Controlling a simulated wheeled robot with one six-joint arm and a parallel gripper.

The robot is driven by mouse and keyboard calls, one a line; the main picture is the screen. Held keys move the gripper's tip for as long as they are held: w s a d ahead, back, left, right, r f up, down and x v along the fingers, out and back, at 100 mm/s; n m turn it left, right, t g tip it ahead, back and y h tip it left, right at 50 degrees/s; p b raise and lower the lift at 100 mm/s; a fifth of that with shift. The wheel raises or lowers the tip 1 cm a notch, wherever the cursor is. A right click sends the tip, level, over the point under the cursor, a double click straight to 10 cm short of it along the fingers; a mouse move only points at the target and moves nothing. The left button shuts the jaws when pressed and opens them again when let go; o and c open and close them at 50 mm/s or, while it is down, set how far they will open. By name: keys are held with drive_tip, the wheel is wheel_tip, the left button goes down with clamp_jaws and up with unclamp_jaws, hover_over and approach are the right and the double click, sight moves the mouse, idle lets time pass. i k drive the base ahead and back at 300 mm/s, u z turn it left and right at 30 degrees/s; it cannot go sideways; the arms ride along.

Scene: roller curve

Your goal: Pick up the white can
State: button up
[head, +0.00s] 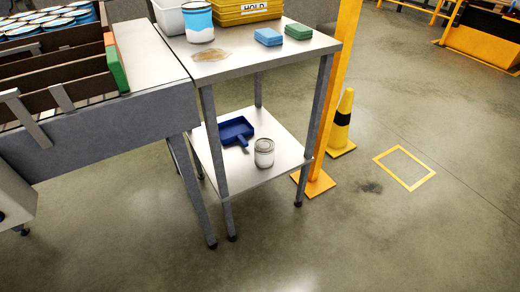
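A small can (264,154) with a whitish body and a grey rim stands upright on the lower shelf (285,135) of a metal side table, near the front right. A blue dustpan-like tray (234,130) with a short handle lies just behind and left of it, the handle end close to the can. A larger white can with blue bands (199,22) stands on the table's top, at the back left. My gripper is not in view.
The tabletop (262,51) above the shelf also holds blue and green sponges (269,37), yellow trays and a brown stain. Table legs frame the shelf. A conveyor (150,105) adjoins left. A yellow post and cone (342,125) stand right. Front floor is clear.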

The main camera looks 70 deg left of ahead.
sight(264, 148)
drive_tip(key=u, duration=0.7)
drive_tip(key=i, duration=1)
drive_tip(key=u, duration=1.05)
drive_tip(key=i, duration=0.3)
drive_tip(key=z, duration=0.05)
